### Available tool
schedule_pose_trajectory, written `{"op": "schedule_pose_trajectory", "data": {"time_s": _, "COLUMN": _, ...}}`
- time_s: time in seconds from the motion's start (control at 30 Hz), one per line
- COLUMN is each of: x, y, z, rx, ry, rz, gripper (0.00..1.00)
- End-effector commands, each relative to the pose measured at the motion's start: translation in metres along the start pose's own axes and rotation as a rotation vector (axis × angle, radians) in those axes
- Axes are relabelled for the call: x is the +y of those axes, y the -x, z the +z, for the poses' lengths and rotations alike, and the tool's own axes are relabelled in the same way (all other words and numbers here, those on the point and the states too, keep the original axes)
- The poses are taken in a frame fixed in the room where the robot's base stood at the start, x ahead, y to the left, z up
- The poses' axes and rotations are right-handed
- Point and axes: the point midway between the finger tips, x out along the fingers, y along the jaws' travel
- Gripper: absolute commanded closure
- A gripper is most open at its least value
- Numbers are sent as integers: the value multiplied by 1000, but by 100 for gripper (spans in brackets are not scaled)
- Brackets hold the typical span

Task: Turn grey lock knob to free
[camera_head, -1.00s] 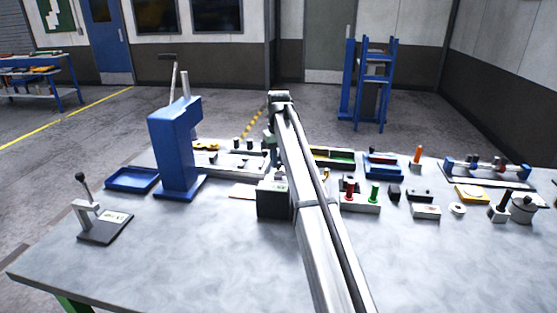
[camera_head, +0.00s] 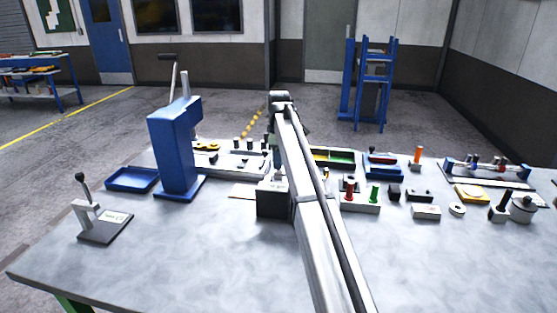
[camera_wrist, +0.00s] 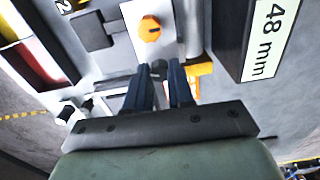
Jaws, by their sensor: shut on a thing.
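In the wrist view my gripper (camera_wrist: 160,68) has its two dark fingers close together. Something small and grey, which I take for the lock knob, shows between the fingertips, mostly hidden by them. A light plate (camera_wrist: 138,12) with an orange round part (camera_wrist: 151,29) lies just beyond the fingertips. In the head view my gripper (camera_head: 277,172) points down, partly hidden by my arm, at a dark block with a light top (camera_head: 268,204). The knob cannot be made out there.
A blue press (camera_head: 173,150) and a small lever stand (camera_head: 104,234) are to the left. Red and green pegs on a white block (camera_head: 360,205) and several fixtures lie right of my arm. A "48 mm" label (camera_wrist: 264,40) is at the wrist view's right. The front table is clear.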

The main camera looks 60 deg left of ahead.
Motion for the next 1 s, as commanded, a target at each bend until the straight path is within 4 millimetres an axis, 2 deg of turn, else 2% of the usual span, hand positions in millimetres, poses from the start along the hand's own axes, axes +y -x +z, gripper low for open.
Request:
{"op": "schedule_pose_trajectory", "data": {"time_s": 0.4, "x": 0, "y": 1, "z": 0, "rx": 0, "ry": 248, "rz": 2, "gripper": 100}}
{"op": "schedule_pose_trajectory", "data": {"time_s": 1.0, "x": 1, "y": 1, "z": 0, "rx": 1, "ry": 310, "rz": 2, "gripper": 100}}
